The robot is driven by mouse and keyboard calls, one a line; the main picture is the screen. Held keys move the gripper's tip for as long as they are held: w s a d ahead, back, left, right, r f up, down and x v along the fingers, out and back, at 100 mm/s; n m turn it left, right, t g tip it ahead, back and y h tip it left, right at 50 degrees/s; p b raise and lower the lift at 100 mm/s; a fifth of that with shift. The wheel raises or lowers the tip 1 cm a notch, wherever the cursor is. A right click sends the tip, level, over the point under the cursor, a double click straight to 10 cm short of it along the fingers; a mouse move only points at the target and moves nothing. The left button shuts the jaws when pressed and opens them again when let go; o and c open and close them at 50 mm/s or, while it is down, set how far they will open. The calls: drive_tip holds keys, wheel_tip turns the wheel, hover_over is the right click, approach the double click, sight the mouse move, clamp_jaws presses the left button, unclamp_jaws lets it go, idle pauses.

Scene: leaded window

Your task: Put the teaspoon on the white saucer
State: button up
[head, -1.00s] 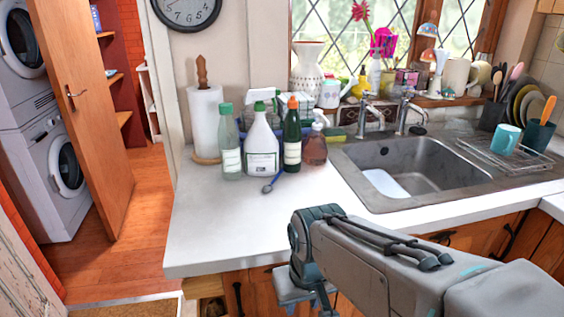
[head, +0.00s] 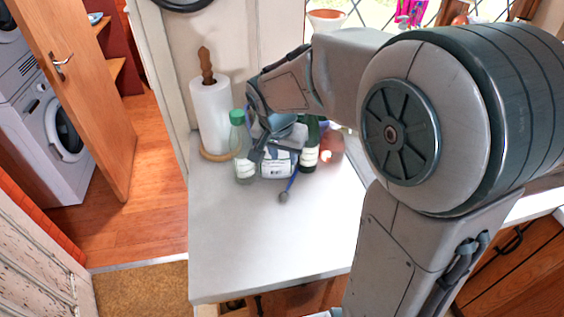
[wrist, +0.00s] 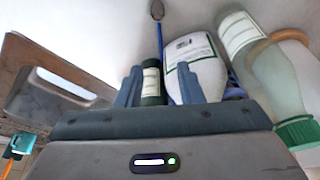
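The teaspoon (head: 288,189) lies on the white counter, with a blue handle and a dark rounded bowl toward the counter's front. Its handle runs back toward the bottles. In the wrist view the teaspoon (wrist: 158,20) shows at the top, beyond the bottles. My gripper (head: 276,148) is above the bottles, behind the teaspoon and apart from it. The wrist view shows my gripper (wrist: 159,80) with its two blue-grey fingers spread and nothing held between them. I cannot make out a white saucer in the current views.
A white spray bottle (wrist: 202,72), a green bottle (wrist: 151,82) and a clear bottle (wrist: 262,70) stand close by my fingers. A paper towel roll (head: 211,115) stands to the left. The counter front (head: 270,250) is clear.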

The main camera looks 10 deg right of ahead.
approach(289, 184)
drive_tip(key=shift+w+d+f, duration=0.15)
drive_tip(key=shift+d+f, duration=0.15)
drive_tip(key=shift+f, duration=0.3)
drive_tip(key=shift+x, duration=3.1)
drive_tip(key=shift+a, duration=0.15)
clamp_jaws()
